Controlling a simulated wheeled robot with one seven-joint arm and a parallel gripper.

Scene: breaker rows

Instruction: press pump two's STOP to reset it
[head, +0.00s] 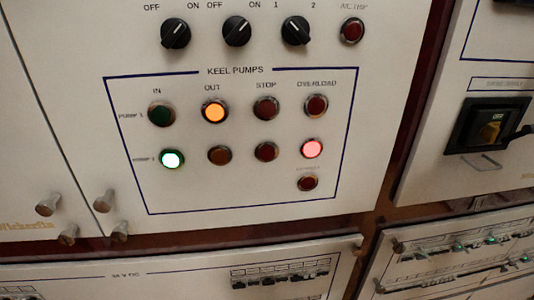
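The KEEL PUMPS panel (240,190) is a blue-outlined box with two rows of round buttons and lamps. Pump two's STOP button (266,152) is dark red and unlit, in the lower row under the STOP heading. In that row the IN lamp (172,159) glows green, the OUT lamp (219,155) is dark amber, and the OVERLOAD lamp (312,148) glows red. Pump one's STOP (266,107) sits directly above, also unlit; its OUT lamp (214,112) glows orange. The row's label is blurred. My gripper is not in view.
A small brownish-red button (308,183) with a blurred label sits below the OVERLOAD lamp. Black rotary switches (236,33) stick out above the box. A black and yellow switch (489,129) is on the right panel. Knobs (48,204) protrude at lower left.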

